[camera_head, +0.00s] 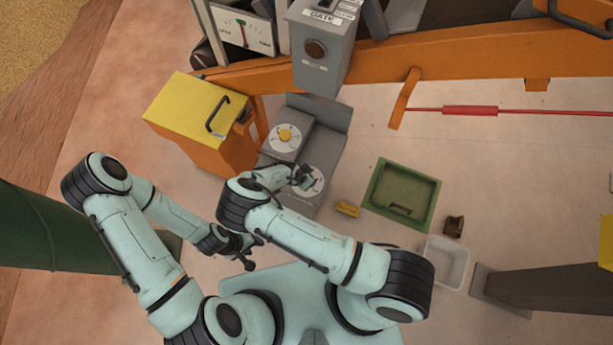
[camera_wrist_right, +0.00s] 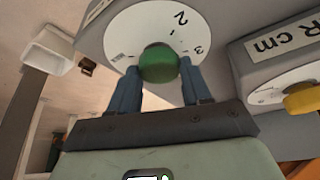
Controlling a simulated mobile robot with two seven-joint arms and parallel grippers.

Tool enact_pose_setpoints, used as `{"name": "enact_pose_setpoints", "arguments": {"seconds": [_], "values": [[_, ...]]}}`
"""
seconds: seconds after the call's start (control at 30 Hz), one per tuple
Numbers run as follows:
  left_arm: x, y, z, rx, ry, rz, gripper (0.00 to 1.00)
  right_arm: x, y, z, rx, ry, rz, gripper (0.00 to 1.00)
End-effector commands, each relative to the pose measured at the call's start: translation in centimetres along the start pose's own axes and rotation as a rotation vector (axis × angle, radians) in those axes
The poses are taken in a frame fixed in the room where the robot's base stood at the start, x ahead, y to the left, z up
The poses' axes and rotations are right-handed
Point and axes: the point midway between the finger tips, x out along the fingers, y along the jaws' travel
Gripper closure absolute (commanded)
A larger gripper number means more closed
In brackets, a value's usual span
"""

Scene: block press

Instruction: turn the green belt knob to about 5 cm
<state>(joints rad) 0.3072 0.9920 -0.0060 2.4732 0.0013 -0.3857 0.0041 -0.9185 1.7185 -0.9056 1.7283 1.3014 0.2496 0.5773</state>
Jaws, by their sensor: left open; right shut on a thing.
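The green belt knob (camera_wrist_right: 159,63) sits at the centre of a white round dial (camera_wrist_right: 140,28) in the right wrist view. The numbers 2 and 3 show on this dial; I cannot tell the knob's exact setting. My right gripper (camera_wrist_right: 160,76) is shut on the knob, one finger on each side. In the head view my right gripper (camera_head: 303,179) is over the lower dial of the grey control box (camera_head: 300,204) and hides the knob. My left gripper (camera_head: 249,263) is open and empty, low and left of my right arm.
A yellow knob (camera_head: 285,134) on its own dial is beside the green one. A yellow-topped orange cabinet (camera_head: 195,112) stands left of the control box. A green tray (camera_head: 402,196), a yellow block (camera_head: 347,209) and a white bin (camera_head: 446,262) are on the floor to the right.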

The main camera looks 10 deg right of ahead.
Motion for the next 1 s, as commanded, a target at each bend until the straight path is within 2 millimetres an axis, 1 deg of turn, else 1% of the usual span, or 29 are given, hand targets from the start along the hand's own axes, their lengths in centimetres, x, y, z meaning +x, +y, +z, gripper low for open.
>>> {"name": "enact_pose_setpoints", "arguments": {"seconds": [0.17,0.2,0.23,0.27,0.53,0.67,0.77,1.0], "values": [[0.0,0.0,0.0,0.0,0.0,0.0,0.57,0.0,-0.2,0.1,0.0,-0.001,-0.004,0.82],[0.0,0.0,0.0,0.0,0.0,0.0,0.57,0.0,-0.2,0.1,0.0,-0.001,-0.004,0.42],[0.0,0.0,0.0,0.0,0.0,0.0,0.57,0.0,-0.1,0.1,0.0,-0.001,-0.004,0.32],[0.0,0.0,0.0,0.0,0.0,0.0,0.57,0.0,-0.1,0.1,-0.001,-0.002,-0.003,0.28],[0.0,0.0,0.0,0.0,0.0,0.0,0.57,-0.1,-0.1,0.1,-0.002,-0.002,-0.001,0.28],[-0.1,0.0,-0.1,0.0,0.001,0.0,0.57,-0.9,-0.1,0.1,-0.003,-0.001,-0.002,0.28],[-0.2,0.1,-0.1,0.001,0.002,0.001,0.57,-2.6,-0.2,0.1,-0.002,-0.002,-0.004,0.28],[-0.8,0.6,-0.8,0.003,0.01,0.003,0.57,-8.2,-0.3,0.0,-0.003,-0.002,-0.007,0.28]]}}
